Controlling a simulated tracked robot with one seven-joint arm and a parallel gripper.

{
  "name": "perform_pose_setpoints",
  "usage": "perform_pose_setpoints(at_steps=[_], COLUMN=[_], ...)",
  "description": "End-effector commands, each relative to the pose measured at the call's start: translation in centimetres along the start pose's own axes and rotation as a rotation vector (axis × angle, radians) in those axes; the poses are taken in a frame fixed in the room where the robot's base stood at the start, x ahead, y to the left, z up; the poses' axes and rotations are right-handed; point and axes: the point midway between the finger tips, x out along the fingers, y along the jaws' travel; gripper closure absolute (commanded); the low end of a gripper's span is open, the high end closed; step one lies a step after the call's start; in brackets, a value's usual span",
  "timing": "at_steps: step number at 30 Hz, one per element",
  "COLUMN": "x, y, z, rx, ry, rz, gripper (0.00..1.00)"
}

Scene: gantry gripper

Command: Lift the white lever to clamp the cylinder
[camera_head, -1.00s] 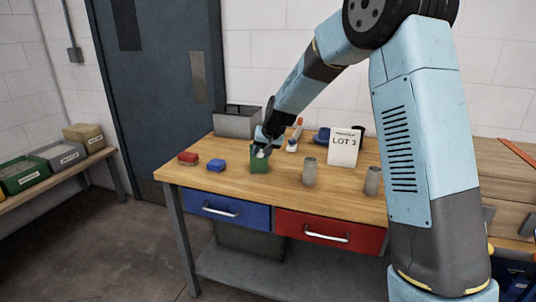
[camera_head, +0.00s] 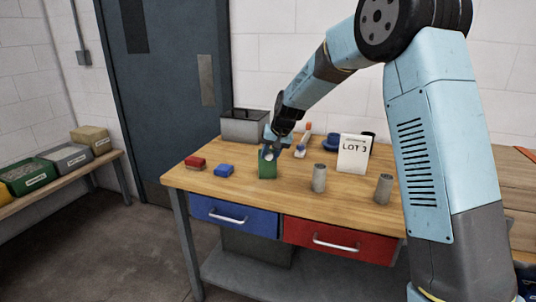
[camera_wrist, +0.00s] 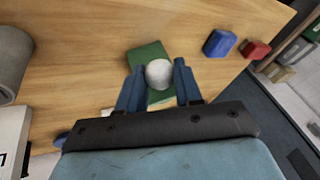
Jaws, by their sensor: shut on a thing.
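A round white knob (camera_wrist: 158,73) sits between the fingers of my gripper (camera_wrist: 157,82) in the wrist view. The fingers are shut on it from both sides. A green block (camera_wrist: 147,53) lies just beyond and below the knob; how the two join is hidden. In the head view my gripper (camera_head: 268,151) is down at the top of the green block (camera_head: 267,169), with the knob small there. A grey cylinder (camera_head: 319,178) stands upright on the table right of the block. A second grey cylinder (camera_head: 384,188) stands further right. I cannot tell a lever arm.
The wooden table (camera_head: 285,198) also holds a blue block (camera_head: 224,170), a red block (camera_head: 195,163), a grey bin (camera_head: 244,127), a white-and-orange item (camera_head: 302,146) and a LOT 3 card (camera_head: 353,154). The table's front is clear.

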Motion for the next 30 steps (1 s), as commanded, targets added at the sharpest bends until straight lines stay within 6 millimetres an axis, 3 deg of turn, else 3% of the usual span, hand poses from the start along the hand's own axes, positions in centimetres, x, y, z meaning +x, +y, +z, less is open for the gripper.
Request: perform_pose_setpoints(at_steps=[9,19,23,30], x=[0.0,-0.4,-2.0,-6.6], y=[0.1,0.1,0.0,0.1], z=[0.0,0.0,-0.1,-0.2], rx=[0.001,0.001,0.001,0.002], ry=[0.000,0.000,0.003,0.004], rz=[0.000,0.000,0.000,0.000], gripper=[0.40,0.40,0.40,0.40])
